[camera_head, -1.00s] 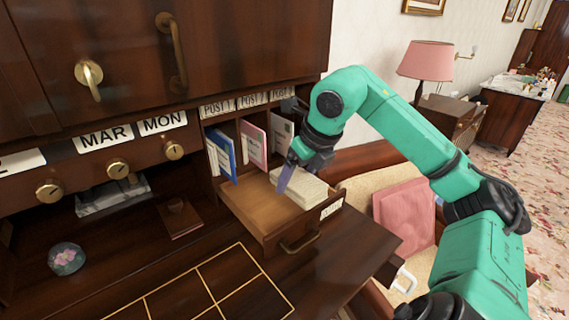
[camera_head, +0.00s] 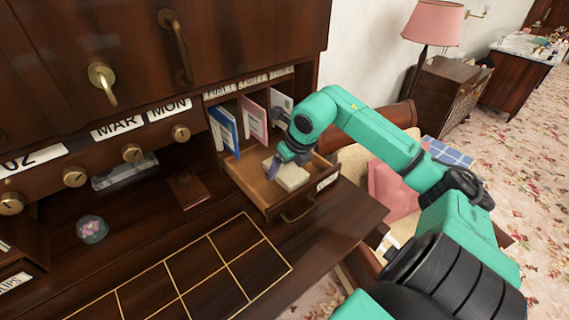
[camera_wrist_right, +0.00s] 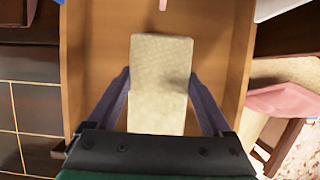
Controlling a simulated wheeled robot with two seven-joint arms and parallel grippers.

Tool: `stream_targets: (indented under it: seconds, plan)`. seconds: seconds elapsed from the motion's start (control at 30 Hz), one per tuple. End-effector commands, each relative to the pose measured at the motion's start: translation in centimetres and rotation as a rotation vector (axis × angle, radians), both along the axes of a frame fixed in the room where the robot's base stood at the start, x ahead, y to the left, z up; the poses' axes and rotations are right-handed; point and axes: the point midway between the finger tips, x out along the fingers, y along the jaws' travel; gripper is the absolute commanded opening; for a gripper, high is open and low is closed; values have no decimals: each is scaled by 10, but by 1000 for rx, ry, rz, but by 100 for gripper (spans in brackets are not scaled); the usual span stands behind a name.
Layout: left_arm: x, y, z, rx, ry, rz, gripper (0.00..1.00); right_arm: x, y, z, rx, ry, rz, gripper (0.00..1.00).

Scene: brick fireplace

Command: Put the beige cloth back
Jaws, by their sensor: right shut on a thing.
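The beige cloth (camera_head: 292,176) is a folded pad inside the open small drawer (camera_head: 247,179) of the dark wooden desk. My right gripper (camera_head: 275,170) reaches down into this drawer from the right and is shut on the cloth. In the right wrist view, the fingers lie along both sides of the cloth (camera_wrist_right: 158,85), above the brown drawer floor (camera_wrist_right: 98,55). The arm hides part of the drawer's back right in the head view. My left gripper is not in view.
A blue booklet (camera_head: 225,130) and a pink envelope (camera_head: 255,123) stand in the slots behind the drawer. The gold-lined desktop (camera_head: 190,270) in front is bare. A chair with a pink cushion (camera_head: 393,190) stands to the right.

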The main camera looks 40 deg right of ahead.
Motion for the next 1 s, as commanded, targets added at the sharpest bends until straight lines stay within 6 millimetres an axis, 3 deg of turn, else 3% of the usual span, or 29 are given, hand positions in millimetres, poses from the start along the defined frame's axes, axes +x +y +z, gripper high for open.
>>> stream_targets:
  seconds: [0.2, 0.23, 0.27, 0.63, 0.77, 1.0]
  plan:
    - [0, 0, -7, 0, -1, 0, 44, 0, 0, -5, 0, 0, 0, 32]
    - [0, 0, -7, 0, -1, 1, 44, 0, 0, -5, 0, 0, 0, 88]
    - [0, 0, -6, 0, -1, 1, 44, 0, 0, -4, 0, 0, -1, 99]
    - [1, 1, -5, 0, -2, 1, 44, -2, -1, 4, -2, -2, -1, 100]
    - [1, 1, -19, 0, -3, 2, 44, -14, -1, 30, -5, -4, 0, 100]
    - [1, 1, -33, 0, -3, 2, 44, -40, 0, 91, -4, -3, -3, 100]
